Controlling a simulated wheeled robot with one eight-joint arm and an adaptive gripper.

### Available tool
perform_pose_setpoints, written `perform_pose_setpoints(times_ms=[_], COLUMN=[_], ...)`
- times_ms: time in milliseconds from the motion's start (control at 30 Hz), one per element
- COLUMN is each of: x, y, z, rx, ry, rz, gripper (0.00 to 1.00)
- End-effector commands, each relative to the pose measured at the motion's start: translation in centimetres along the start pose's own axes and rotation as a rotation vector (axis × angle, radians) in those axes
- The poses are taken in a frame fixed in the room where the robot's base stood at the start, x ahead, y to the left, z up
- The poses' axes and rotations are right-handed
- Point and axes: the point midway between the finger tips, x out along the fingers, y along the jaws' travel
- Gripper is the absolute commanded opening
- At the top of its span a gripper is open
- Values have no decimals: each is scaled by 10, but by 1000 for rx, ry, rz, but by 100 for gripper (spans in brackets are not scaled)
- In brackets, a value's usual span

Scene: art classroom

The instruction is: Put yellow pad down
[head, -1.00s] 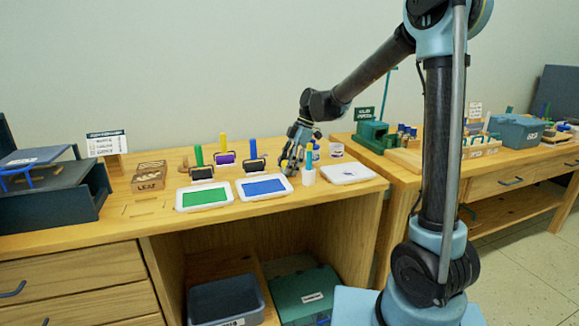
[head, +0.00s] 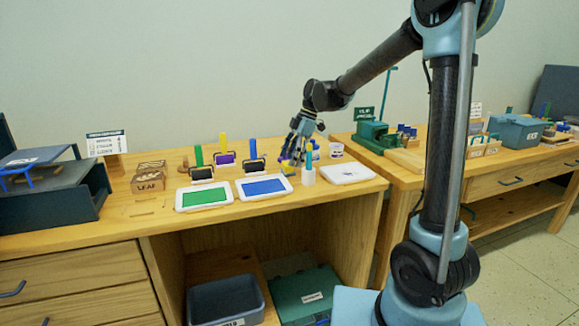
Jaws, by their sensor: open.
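My gripper (head: 295,158) is over the back right part of the wooden desk, just above and behind a small white cup (head: 308,176) with a light blue stick in it. It is open. A small yellow patch (head: 287,167) shows low at the gripper's fingers, just right of the blue ink tray; it looks like the yellow pad, partly hidden by the fingers. I cannot tell whether it touches the fingers or only the desk.
The green tray (head: 204,198) and blue tray (head: 264,187) lie to the left, with several rollers behind them. Clear desk lies at the left front.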

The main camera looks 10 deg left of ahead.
Motion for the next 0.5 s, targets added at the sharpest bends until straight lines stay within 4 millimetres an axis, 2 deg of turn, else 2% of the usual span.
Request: perform_pose_setpoints(times_ms=[100,300,500], x=[-25,-61,-82], y=[0,0,0], z=[0,1,1], rx=[1,2,1], ry=[0,0,0], rz=[1,1,0], gripper=[71,71,71])
